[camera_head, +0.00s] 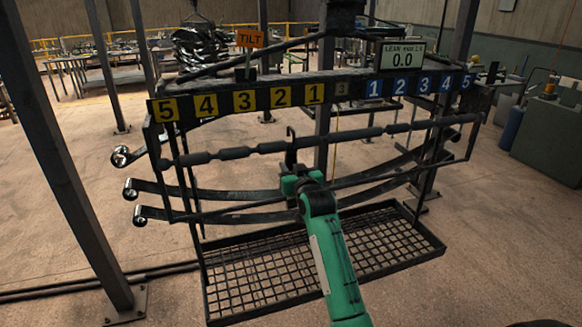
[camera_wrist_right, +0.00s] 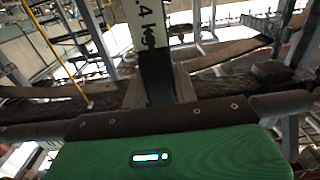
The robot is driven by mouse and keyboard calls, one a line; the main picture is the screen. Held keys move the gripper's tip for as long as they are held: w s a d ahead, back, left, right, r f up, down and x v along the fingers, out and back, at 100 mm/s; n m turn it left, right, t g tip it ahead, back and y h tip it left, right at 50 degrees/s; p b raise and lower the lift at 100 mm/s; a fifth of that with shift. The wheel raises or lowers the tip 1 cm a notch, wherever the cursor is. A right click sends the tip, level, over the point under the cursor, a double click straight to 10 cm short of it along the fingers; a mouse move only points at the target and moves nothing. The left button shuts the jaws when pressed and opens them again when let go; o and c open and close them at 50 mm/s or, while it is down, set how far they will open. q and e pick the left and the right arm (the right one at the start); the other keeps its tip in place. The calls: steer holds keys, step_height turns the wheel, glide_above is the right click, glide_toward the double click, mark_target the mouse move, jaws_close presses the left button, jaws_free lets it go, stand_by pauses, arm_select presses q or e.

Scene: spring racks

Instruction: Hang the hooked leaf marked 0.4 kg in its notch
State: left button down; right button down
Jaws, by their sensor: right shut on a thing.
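My right gripper (camera_head: 298,174) is shut on a dark hooked leaf (camera_head: 291,140), whose curved top rises just in front of the notched bar (camera_head: 233,154) near its middle. In the right wrist view the leaf (camera_wrist_right: 157,78) stands up from the gripper, with a white label (camera_wrist_right: 146,24) reading ".4 kg", its first digit cut off. The bar has several narrowed notches along its length. I cannot tell whether the hook touches the bar. My left gripper is not in view.
Number plates, yellow on the left (camera_head: 206,105) and blue on the right (camera_head: 398,85), run above the bar. A display (camera_head: 402,55) reads 0.0; an orange sign (camera_head: 250,38) reads TILT. Curved leaf springs (camera_head: 238,194) cross below, above a mesh tray (camera_head: 244,287). A post (camera_head: 62,150) stands at left.

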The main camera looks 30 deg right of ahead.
steer(key=shift+f+b, duration=0.65)
steer(key=shift+f, duration=0.55)
steer(key=c, duration=1.1)
jaws_free()
steer(key=shift+o, duration=0.4)
steer(key=shift+f, duration=0.1)
steer(key=b+v, duration=0.2)
steer(key=v, duration=2.2)
